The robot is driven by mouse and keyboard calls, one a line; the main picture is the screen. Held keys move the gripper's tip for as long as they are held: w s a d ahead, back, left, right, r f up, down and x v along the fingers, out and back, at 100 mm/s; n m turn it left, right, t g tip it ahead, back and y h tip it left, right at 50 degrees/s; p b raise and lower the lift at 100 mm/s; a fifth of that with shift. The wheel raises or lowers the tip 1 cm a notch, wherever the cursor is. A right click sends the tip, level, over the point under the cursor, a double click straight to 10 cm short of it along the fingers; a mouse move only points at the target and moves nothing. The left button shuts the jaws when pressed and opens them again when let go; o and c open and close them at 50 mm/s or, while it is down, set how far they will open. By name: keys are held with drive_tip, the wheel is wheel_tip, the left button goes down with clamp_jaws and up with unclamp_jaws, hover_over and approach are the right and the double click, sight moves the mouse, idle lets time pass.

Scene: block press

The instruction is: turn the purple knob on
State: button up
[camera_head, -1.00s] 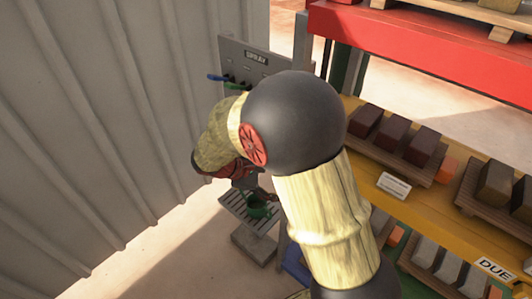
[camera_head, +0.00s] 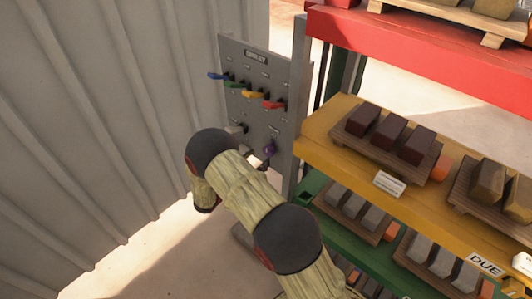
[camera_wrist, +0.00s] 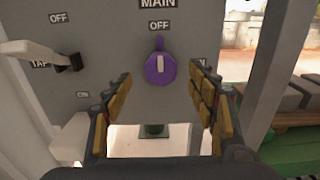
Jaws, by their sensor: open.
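The purple knob (camera_wrist: 160,68) is on the grey panel (camera_wrist: 110,45) in the wrist view, under a MAIN label, with an OFF label just above it. Its pale pointer mark stands upright, toward OFF. A partly covered label is to its right. In the head view the purple knob (camera_head: 269,148) is low on the panel (camera_head: 275,72). My gripper (camera_wrist: 166,85) is open and empty, with its two padded fingers left and right of the knob, a little below it in the picture. I cannot tell whether they touch it.
Blue, green, yellow (camera_head: 253,94) and red levers are higher on the panel. A shelf rack (camera_head: 340,110) with blocks stands to the right, a corrugated wall (camera_head: 110,110) to the left.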

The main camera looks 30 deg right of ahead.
sight(267, 152)
drive_tip(key=shift+x, duration=2.75)
drive_tip(key=shift+c, duration=1.3)
drive_tip(key=c, duration=0.8)
drive_tip(key=shift+c, duration=0.2)
